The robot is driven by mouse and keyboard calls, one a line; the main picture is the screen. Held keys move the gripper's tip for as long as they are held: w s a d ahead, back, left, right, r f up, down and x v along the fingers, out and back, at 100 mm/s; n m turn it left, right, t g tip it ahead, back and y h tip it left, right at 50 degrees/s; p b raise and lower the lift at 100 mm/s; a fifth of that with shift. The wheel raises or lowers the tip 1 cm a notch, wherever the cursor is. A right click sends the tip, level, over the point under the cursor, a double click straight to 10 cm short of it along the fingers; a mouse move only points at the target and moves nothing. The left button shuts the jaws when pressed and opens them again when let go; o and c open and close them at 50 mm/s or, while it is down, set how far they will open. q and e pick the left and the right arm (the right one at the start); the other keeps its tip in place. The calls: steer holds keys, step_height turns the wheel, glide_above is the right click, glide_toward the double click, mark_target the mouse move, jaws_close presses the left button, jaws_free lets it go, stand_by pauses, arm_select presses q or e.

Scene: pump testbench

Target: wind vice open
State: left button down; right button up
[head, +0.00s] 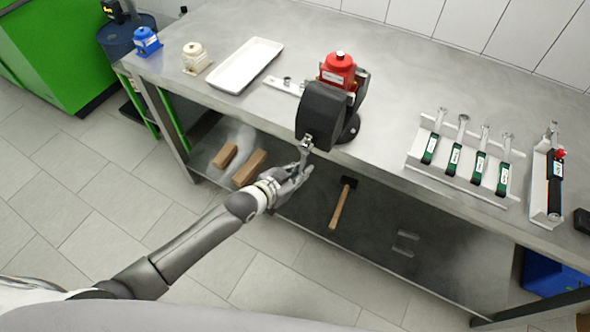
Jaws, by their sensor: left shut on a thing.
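The vice (326,113) is a dark block mounted at the front edge of the steel bench. A red pump (338,70) sits at its back, between the dark jaw parts; whether the jaws touch it I cannot tell. The vice handle (307,144) sticks out at the front, below the dark block. My left gripper (303,165) reaches up to it from below left and is shut on the handle. The fingers hide part of the handle. My right gripper is not in view.
A white tray (222,84), a cream pump (196,58) and a blue pump (147,41) stand on the bench at left. Several wrenches (456,145) lie in a rack at right, beside a torque wrench (555,180). A hammer (342,204) and wooden blocks (249,168) lie on the lower shelf.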

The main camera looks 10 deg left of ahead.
arm_select(q)
steer(key=shift+w+d+r, duration=0.2)
steer(key=shift+w+r, duration=0.1)
steer(key=shift+r, duration=0.2)
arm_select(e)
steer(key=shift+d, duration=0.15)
arm_select(q)
steer(key=c, duration=1.8)
jaws_free()
steer(key=shift+o, duration=1)
steer(key=shift+w+d+f, duration=0.15)
steer(key=shift+w+f, duration=0.05)
steer(key=shift+f, duration=0.05)
steer(key=shift+o, duration=0.5)
steer(key=shift+w+f, duration=0.1)
steer(key=shift+f, duration=0.15)
steer(key=shift+v, duration=0.75)
steer(key=v, duration=1)
steer(key=shift+s+a+r, duration=0.2)
steer(key=shift+s, duration=0.05)
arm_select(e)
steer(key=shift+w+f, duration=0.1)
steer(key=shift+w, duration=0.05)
arm_select(q)
steer(key=shift+f, duration=0.15)
